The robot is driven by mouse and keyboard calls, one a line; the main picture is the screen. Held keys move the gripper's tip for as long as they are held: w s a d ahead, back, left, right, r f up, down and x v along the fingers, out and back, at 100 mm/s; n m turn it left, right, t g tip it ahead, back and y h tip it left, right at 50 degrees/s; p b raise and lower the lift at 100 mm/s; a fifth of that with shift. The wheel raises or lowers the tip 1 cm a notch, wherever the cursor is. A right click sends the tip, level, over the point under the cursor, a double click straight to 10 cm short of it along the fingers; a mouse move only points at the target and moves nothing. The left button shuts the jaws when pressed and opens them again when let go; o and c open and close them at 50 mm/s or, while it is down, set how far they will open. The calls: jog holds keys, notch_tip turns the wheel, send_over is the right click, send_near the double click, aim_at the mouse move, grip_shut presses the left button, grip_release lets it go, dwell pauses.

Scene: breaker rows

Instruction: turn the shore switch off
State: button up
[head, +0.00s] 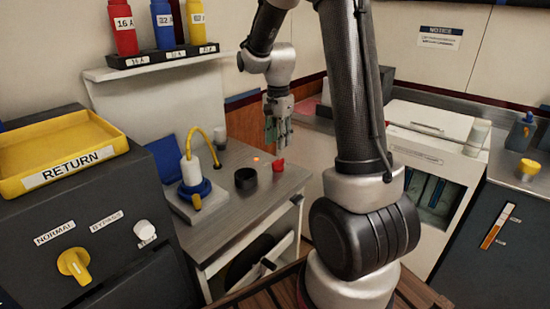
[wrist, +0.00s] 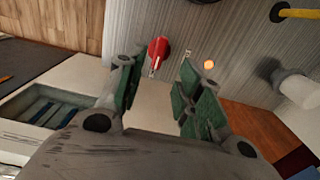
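A red knob (head: 279,165) stands on the grey counter, beside a small lit orange lamp (head: 256,159); it is probably the shore switch, but I can read no label on it. In the wrist view the red knob (wrist: 158,50) shows just beyond the fingertips, with a pale mark at its lower edge. The lamp (wrist: 208,64) glows to its right. My gripper (head: 278,132) points down above the back of the counter. In the wrist view its green-padded fingers (wrist: 160,76) are apart with nothing between them, and the knob is not touched.
A black round knob (head: 246,179) and a blue-collared plug with a yellow cable (head: 193,178) stand left of the red knob. A dark cabinet with a yellow NORMAL/BYPASS knob (head: 74,264) and a yellow RETURN tray (head: 112,130) is at left. A white cabinet (head: 437,150) is at right.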

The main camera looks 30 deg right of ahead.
aim_at(278, 161)
notch_tip(278, 161, down, 8)
jog(key=shift+r, duration=0.2)
jog(key=shift+c, duration=0.2)
grip_shut()
